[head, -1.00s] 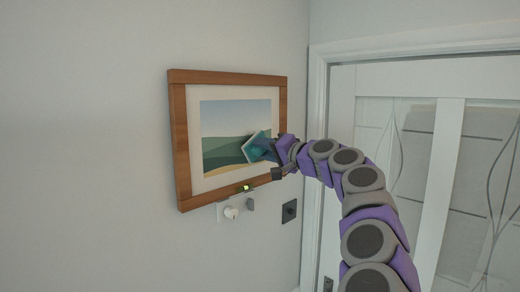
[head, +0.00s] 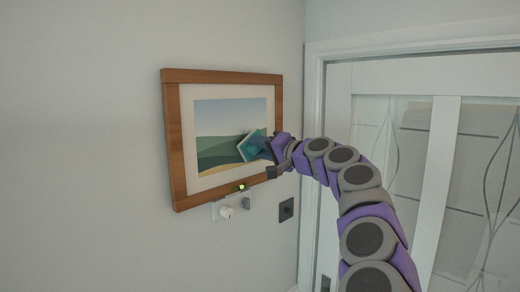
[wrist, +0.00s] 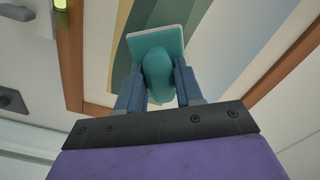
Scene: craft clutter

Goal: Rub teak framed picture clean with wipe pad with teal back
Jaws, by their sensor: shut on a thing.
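The teak framed picture (head: 173,150) hangs on the wall left of the door and shows a landscape with sky, green hills and sand. My gripper (head: 267,149) is in front of the right part of the picture. It is shut on the wipe pad with teal back (head: 249,147). In the wrist view the teal grip of the pad (wrist: 157,72) sits between the two blue fingers of my gripper (wrist: 158,92). The pad's plate lies over the picture's striped surface; I cannot tell whether it touches. Part of the frame's right side is hidden behind my gripper.
Below the frame are a white socket plate (head: 218,211) with a plug, a small device with a lit yellow-green spot (head: 241,188), and a dark wall plate (head: 286,210). A white panelled door (head: 440,190) stands to the right. The wall left of the picture is bare.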

